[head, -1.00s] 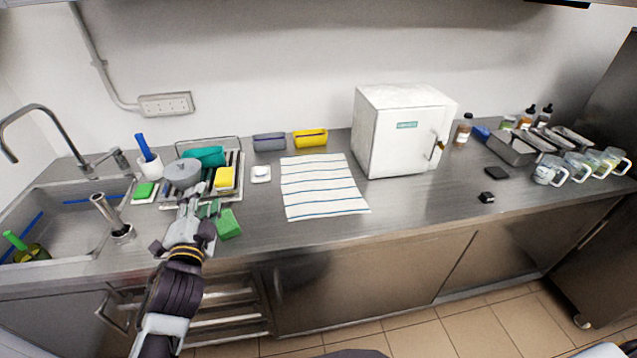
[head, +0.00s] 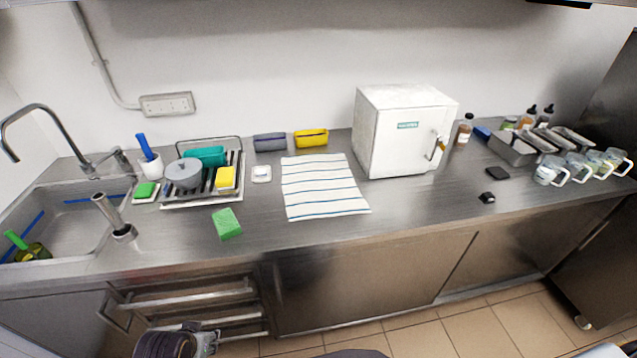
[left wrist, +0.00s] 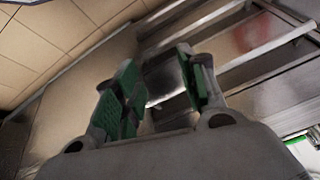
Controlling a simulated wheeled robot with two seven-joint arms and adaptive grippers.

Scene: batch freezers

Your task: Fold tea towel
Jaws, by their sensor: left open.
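The tea towel (head: 322,186), white with thin blue stripes, lies flat and spread out on the steel counter, left of the white box-shaped freezer. In the head view only part of my left arm shows at the bottom edge, below the counter front and away from the towel. In the left wrist view my left gripper (left wrist: 165,95) is open and empty, its green-padded fingers apart, with the rails below the counter and floor tiles behind. My right gripper is not in view.
A green sponge (head: 227,223) lies left of the towel. A dish rack (head: 203,203) with a pot and teal container stands behind it. The white freezer (head: 397,135) stands right of the towel. Counter in front of the towel is clear.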

